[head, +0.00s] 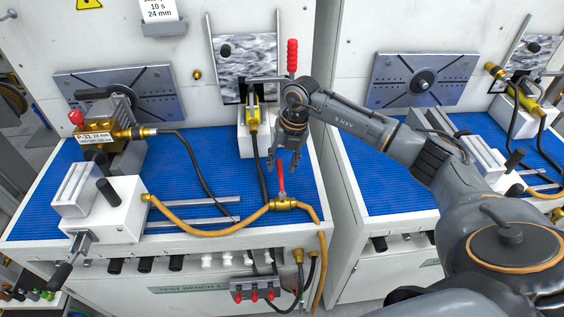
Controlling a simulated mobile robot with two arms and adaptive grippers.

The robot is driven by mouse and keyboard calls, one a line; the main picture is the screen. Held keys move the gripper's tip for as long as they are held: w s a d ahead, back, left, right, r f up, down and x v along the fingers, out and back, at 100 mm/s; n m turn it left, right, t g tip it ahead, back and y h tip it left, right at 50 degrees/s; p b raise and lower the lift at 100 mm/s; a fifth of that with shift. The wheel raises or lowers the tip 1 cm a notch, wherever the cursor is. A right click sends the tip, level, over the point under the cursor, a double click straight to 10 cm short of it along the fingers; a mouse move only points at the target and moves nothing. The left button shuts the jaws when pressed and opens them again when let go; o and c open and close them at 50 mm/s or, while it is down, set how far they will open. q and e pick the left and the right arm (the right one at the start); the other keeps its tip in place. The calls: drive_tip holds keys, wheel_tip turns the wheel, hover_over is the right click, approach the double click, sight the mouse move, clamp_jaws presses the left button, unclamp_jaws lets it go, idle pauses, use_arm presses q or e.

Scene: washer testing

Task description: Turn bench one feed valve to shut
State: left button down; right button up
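The feed valve (285,204) is a brass fitting in the orange hose at the front right of bench one's blue mat. Its red lever (281,178) points up in the picture, across the line of the hose. My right gripper (287,163) points down at the lever's upper end. Its fingers are spread, with nothing seen held between them. Whether a finger touches the lever cannot be told. My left gripper is not in view.
Bench one (185,289) carries a white clamp block (110,215) and a brass pump unit (118,133) at left. A red-handled lever (292,56) stands behind my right gripper. A second bench (385,277) stands at right, past a narrow gap.

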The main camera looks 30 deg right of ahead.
drive_tip(key=shift+r, duration=0.2)
wheel_tip(320, 180, up, 11)
drive_tip(key=s+d, duration=0.1)
drive_tip(key=d, duration=0.1)
drive_tip(key=shift+r, duration=0.2)
idle(0.3)
